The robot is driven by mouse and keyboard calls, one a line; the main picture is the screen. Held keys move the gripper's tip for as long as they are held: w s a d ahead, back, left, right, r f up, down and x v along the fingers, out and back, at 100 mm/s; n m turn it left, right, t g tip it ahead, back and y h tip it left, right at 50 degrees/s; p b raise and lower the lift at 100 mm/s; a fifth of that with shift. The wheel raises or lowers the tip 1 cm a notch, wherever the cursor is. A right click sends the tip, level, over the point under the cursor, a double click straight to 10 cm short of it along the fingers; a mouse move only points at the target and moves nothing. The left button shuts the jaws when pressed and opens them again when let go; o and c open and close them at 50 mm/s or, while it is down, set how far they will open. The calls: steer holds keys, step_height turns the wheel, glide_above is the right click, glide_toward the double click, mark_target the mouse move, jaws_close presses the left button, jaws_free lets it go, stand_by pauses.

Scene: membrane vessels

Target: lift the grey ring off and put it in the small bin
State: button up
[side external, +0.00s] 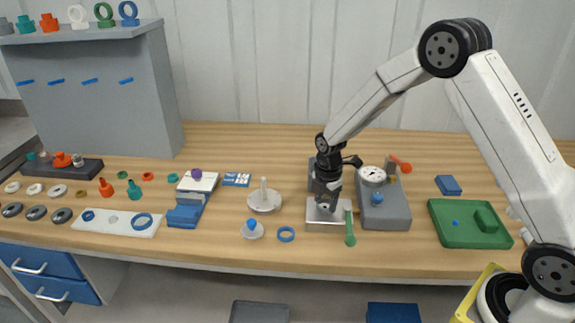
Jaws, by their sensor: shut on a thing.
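My gripper (326,197) points down over a pale metal plate fixture (316,222) right of the middle of the bench. It is shut on a small grey piece at its fingertips, which fits the grey ring, though the fingers hide most of it. I cannot tell whether the piece still touches the fixture. A grey open bin (259,313) shows below the bench's front edge, cut off by the frame; a blue bin (393,313) is to its right. I cannot tell which is the small bin.
A grey block with a round dial (372,174) stands close on the right of my gripper. A white stand with an upright post (264,199) is to the left. A green tray (447,235) lies farther right.

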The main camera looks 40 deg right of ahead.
steer(key=shift+r, duration=0.45)
steer(key=s+r, duration=1.1)
steer(key=s, duration=0.3)
steer(key=shift+a+r, duration=0.2)
steer(key=shift+a, duration=0.2)
steer(key=shift+r, duration=0.1)
steer(key=shift+r, duration=1.45)
